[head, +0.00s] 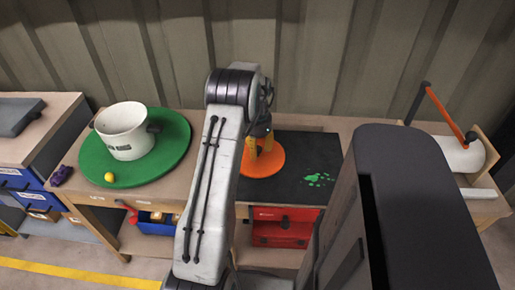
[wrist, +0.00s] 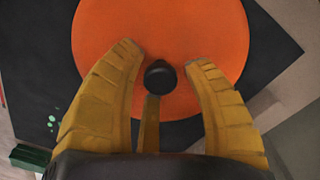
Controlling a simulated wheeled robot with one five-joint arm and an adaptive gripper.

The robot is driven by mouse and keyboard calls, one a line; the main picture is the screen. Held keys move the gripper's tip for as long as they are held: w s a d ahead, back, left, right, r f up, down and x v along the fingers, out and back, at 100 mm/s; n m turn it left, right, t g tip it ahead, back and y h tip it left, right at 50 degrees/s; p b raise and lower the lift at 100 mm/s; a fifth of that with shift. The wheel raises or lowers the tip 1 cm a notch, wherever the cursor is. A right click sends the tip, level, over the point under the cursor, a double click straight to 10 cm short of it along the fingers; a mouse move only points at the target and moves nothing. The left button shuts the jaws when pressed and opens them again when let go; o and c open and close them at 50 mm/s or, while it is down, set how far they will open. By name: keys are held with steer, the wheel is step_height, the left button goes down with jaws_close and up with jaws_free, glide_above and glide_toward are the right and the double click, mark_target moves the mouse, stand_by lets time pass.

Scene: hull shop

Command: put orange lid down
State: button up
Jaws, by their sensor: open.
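The orange lid (head: 269,163) lies flat on a black mat (head: 307,153) on the workbench, partly hidden by my arm in the head view. In the wrist view the orange lid (wrist: 160,25) fills the upper middle, with a dark round knob (wrist: 160,75) near its centre. My gripper (head: 262,149) is just above the lid. In the wrist view its yellow fingers (wrist: 165,58) are spread on both sides of the knob, with gaps to it. The gripper is open and holds nothing.
A white pot (head: 124,132) stands on a round green board (head: 160,158) at the left, beside a yellow ball (head: 109,177). A purple object (head: 61,174) lies near the bench edge. A white cylinder with an orange handle (head: 447,115) is at the right. Red drawers (head: 283,228) are below.

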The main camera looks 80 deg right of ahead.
mark_target(258, 148)
steer(key=shift+r, duration=0.15)
step_height(258, 148, up, 12)
steer(key=p, duration=0.1)
steer(key=shift+p, duration=0.3)
